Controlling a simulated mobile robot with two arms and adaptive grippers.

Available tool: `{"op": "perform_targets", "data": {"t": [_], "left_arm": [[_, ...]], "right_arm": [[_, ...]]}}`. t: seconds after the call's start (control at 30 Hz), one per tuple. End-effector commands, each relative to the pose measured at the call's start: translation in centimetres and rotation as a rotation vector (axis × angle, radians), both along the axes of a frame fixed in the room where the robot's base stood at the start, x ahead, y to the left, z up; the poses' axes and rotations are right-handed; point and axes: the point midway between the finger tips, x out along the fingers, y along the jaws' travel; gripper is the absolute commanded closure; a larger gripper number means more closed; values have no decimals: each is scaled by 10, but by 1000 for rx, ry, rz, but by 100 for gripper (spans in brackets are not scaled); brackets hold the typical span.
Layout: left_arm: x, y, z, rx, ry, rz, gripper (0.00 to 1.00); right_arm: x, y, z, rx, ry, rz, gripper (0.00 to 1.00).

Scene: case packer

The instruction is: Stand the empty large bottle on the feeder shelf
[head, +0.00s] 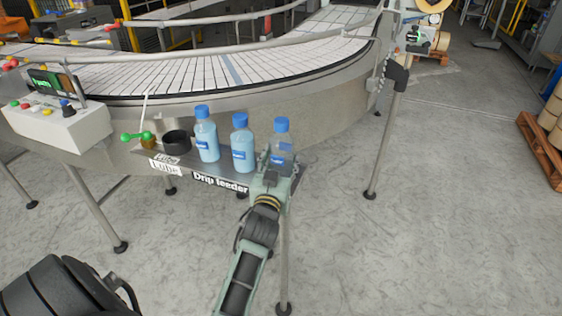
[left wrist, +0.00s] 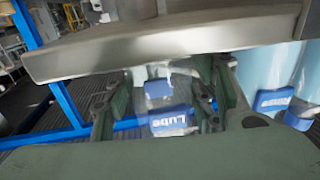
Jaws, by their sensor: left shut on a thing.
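The empty large bottle (head: 282,145) is clear with a blue cap, at the right end of the feeder shelf (head: 222,173). My left gripper (head: 272,172) is shut around its lower body from the front. The bottle looks upright and its base is hidden behind the gripper, so I cannot tell whether it touches the shelf. In the left wrist view, the bottle's blue label (left wrist: 169,122) shows between the fingers (left wrist: 158,108), upside down, close to the metal shelf edge (left wrist: 150,47). My right gripper is not in view.
Two bottles filled with light blue liquid, one at the left (head: 206,140) and one in the middle (head: 242,150), stand on the shelf. A black ring-shaped cup (head: 176,142) and a green-handled valve (head: 138,136) are farther left. The curved conveyor (head: 230,75) runs behind.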

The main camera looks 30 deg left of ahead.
Motion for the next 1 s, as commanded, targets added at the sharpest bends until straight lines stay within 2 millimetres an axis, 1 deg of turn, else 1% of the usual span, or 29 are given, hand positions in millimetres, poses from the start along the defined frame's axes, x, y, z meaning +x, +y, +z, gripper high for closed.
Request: {"op": "perform_targets", "data": {"t": [0.03,0.27,0.53,0.63,0.77,1.0], "left_arm": [[0,0,0,0,-1,0,47],[0,0,0,0,0,0,27],[0,0,0,0,1,0,27],[0,0,3,0,-1,1,27],[0,1,20,3,-4,1,27],[0,0,68,3,-6,0,27]], "right_arm": [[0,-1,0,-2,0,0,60],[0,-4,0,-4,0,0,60],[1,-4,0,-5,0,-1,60],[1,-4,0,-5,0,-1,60],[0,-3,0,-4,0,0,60],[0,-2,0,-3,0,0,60]]}}
